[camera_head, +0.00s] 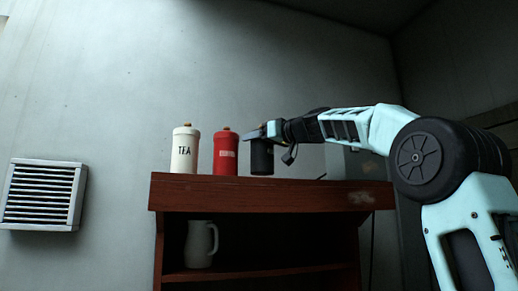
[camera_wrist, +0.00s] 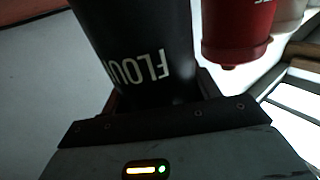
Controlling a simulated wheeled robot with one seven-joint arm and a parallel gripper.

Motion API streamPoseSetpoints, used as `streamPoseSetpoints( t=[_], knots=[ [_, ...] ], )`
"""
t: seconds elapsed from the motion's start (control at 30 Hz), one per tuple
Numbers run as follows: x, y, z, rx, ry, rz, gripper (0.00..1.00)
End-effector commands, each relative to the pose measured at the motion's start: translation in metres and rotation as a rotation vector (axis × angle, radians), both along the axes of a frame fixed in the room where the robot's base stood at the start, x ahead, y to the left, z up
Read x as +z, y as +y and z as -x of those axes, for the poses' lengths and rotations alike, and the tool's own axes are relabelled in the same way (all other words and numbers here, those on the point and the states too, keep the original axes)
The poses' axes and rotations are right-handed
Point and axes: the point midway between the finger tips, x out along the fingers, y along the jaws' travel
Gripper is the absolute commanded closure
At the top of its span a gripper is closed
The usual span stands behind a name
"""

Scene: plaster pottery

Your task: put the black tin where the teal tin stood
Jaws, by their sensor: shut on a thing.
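The black tin (camera_head: 262,158) is at the right end of a row on top of the red-brown cabinet, just right of the red tin. In the wrist view the black tin (camera_wrist: 135,45) shows part of a white label that reads "FLOU". My gripper (camera_head: 268,133) reaches in from the right and is shut on the black tin near its top. In the wrist view the fingers of my gripper (camera_wrist: 160,92) lie on both sides of the tin. I cannot tell whether its base touches the cabinet top. No teal tin is in view.
The red tin (camera_head: 226,154) stands close left of the black tin, and a white tin marked TEA (camera_head: 184,150) is left of it. The cabinet top (camera_head: 320,196) looks mostly clear to the right. A pale jug (camera_head: 201,245) stands on the shelf below.

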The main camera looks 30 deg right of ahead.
Motion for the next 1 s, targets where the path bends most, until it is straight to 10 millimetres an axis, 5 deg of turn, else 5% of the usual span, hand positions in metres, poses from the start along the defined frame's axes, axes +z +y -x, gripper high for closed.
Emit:
streamPoseSetpoints(
  t=[0.57, 0.6, 0.63, 1.0],
  knots=[
    [-0.02, 0.0, 0.0, 0.0, -0.001, 0.001, 0.76],
    [-0.018, 0.0, 0.0, 0.0, -0.001, 0.001, 0.27],
    [-0.018, 0.0, 0.0, 0.0, 0.0, 0.001, 0.19],
    [-0.016, 0.0, 0.0, -0.001, 0.0, 0.0, 0.17]
  ],
)
